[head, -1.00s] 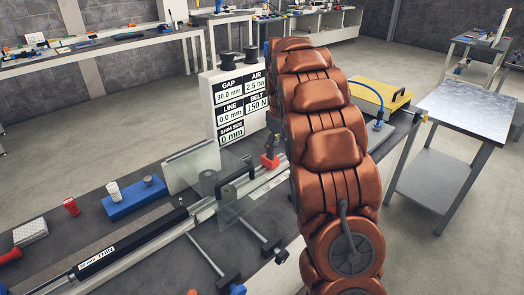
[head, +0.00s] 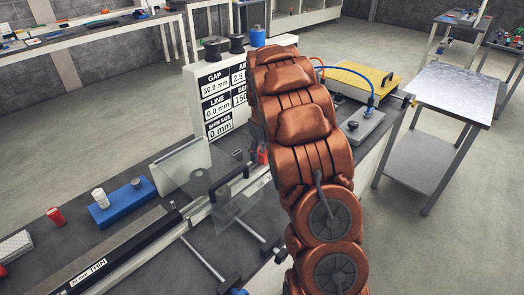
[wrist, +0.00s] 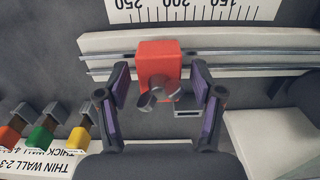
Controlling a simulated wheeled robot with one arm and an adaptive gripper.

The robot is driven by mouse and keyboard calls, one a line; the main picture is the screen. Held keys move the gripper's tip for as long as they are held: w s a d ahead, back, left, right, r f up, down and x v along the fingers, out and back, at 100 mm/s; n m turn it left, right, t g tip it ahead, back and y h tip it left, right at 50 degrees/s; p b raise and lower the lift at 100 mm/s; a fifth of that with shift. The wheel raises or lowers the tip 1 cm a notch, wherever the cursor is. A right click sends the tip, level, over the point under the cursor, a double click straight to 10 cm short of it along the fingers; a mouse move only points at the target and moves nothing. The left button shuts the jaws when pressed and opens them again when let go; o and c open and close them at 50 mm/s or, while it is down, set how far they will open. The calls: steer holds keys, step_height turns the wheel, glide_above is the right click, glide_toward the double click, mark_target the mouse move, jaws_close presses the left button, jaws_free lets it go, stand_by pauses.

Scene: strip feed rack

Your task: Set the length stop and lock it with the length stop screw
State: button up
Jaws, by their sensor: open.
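The length stop, a red block (wrist: 160,62), sits on a pair of metal rails (wrist: 240,59) in the wrist view. The length stop screw, a grey metal knob (wrist: 150,98), sticks out of the block's near face. A small dark grey piece (wrist: 187,111) is beside it on the right. My gripper (wrist: 160,80) is open, one purple-padded finger on each side of the block and screw. A gap shows on both sides near the screw. In the head view a sliver of the red stop (head: 262,156) shows, and my arm hides the gripper.
An upside-down scale (wrist: 195,10) runs behind the rails. Orange, green and yellow pieces (wrist: 42,137) stand at the lower left of the wrist view, and a pale block (wrist: 270,140) at the right. In the head view, a clear guard (head: 200,175) stands left of the stop.

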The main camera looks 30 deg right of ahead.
steer(key=shift+f, duration=0.2)
jaws_close()
stand_by(0.6)
